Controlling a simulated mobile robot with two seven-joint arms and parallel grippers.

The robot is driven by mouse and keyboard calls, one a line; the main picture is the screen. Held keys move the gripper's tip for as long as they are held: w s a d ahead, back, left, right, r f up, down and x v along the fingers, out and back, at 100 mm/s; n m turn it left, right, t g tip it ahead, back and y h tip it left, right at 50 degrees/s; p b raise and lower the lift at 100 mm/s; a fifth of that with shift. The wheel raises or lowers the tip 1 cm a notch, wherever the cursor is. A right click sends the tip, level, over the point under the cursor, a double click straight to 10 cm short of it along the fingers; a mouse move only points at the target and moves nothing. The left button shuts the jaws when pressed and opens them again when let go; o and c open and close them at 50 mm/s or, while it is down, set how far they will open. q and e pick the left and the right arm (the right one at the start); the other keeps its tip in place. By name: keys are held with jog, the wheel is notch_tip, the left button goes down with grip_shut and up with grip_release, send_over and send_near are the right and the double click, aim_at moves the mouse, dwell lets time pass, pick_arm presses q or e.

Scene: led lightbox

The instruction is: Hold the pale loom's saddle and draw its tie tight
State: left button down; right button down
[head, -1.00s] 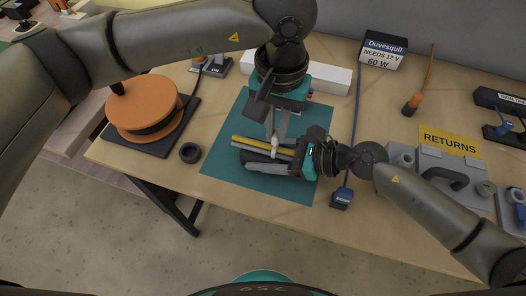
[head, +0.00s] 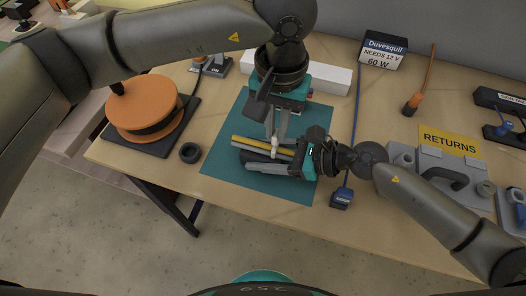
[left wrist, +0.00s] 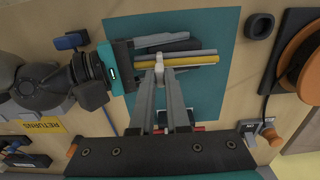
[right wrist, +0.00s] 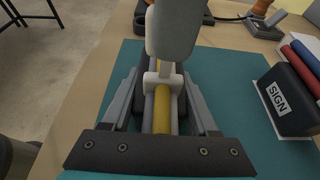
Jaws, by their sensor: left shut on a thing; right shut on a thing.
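The loom (head: 252,140), a bundle of yellow and grey strands, lies over a dark block on the teal mat (head: 222,155). The pale saddle (right wrist: 163,82) sits around the bundle, with a pale upright piece above it that looks like the tie (left wrist: 159,62). My left gripper (head: 276,140) points down from above, shut on the tie; its fingers hide much of it. My right gripper (right wrist: 160,95) comes from the right, low at the mat, with one finger along each side of the saddle and shut on it. The exact finger contact is partly hidden.
An orange spool (head: 143,105) and a black ring (head: 190,152) stand left of the mat. A blue connector (head: 341,198) with its cable lies to the right. A white box (head: 330,77) lies behind the mat.

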aim_at(276, 133)
pick_arm(q)
jog(key=shift+r, duration=1.9)
jog(key=c, duration=0.9)
grip_release()
jog(key=shift+f, duration=0.1)
notch_tip(276, 133, up, 12)
pick_arm(e)
grip_release()
